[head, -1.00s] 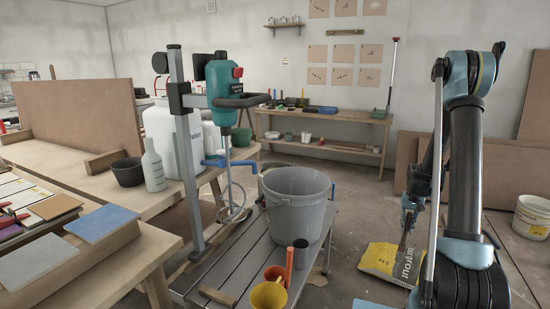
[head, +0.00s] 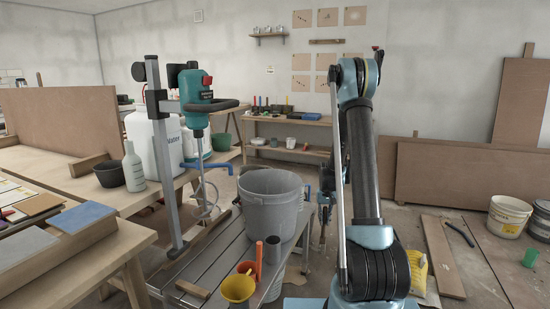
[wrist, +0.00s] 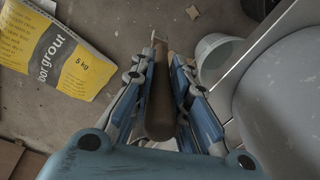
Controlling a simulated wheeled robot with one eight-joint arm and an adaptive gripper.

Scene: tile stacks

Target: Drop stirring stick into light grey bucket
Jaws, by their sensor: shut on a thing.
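My gripper (wrist: 165,90) is shut on a brown stirring stick (wrist: 160,95), which lies lengthwise between the fingers in the wrist view. In the head view my gripper (head: 327,185) is partly hidden behind my arm, just right of the large grey bucket, with the stick low beneath it. The large grey bucket (head: 270,208) stands upright on a slatted cart; its curved side fills the right of the wrist view (wrist: 285,100). A smaller pale bucket (wrist: 213,60) shows beyond the fingers to the right, low beside the cart. The stick is outside both buckets.
A yellow and grey grout bag (wrist: 65,60) lies on the floor to the left in the wrist view. A mixer (head: 195,90) stands at the cart's left. A yellow funnel (head: 238,288) and an orange tube (head: 259,260) are at the cart's front. Boards (head: 443,255) lie right.

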